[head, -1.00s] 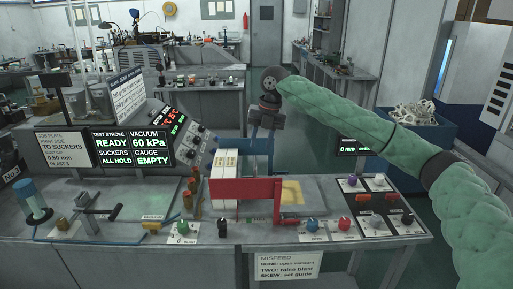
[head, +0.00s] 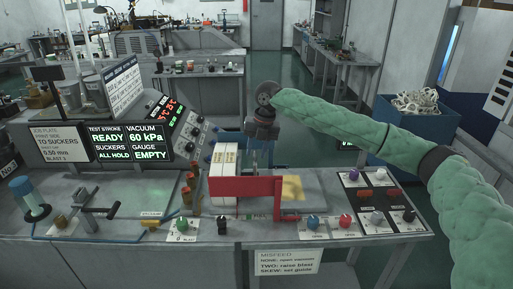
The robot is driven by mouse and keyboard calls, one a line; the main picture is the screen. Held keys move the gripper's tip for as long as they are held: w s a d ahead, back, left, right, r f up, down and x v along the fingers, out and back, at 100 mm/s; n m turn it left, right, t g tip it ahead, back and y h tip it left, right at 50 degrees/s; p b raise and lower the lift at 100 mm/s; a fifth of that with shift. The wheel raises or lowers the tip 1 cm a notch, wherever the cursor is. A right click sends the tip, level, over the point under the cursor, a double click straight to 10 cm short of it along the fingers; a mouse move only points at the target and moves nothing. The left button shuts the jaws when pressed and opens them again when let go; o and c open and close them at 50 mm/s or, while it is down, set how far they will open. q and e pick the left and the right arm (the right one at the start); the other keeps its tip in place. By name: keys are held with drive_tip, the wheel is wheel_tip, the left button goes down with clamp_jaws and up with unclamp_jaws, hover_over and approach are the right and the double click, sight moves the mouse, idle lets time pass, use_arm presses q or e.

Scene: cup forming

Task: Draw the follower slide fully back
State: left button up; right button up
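A stack of white blanks (head: 223,175) stands upright on the bench machine, behind a red bracket (head: 240,187). Blue parts (head: 228,137) show behind the stack; I cannot tell for sure which part is the follower slide. My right gripper (head: 258,158) reaches down just behind and right of the stack, above the red bracket in the picture. Its fingertips are small and dark, partly lost against the machine, so their opening and any contact are unclear. My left gripper is out of view.
A display (head: 130,143) reads READY, vacuum 60 kPa, suckers ALL HOLD, gauge EMPTY. Knobs stand along the front edge, with a button panel (head: 380,203) at right. A lever (head: 97,212) and a blue-topped cylinder (head: 30,197) are at left. A blue bin (head: 415,125) stands behind right.

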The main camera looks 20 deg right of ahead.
drive_tip(key=shift+f, duration=0.15)
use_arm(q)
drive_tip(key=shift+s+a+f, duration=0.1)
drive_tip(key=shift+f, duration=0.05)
use_arm(e)
drive_tip(key=shift+f, duration=0.1)
clamp_jaws()
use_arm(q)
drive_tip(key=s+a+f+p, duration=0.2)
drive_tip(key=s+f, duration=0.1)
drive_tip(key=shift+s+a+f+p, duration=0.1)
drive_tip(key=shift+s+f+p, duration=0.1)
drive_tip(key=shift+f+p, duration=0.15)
use_arm(e)
drive_tip(key=s+d, duration=0.3)
drive_tip(key=d, duration=0.9)
drive_tip(key=s+d, duration=0.4)
drive_tip(key=d, duration=0.9)
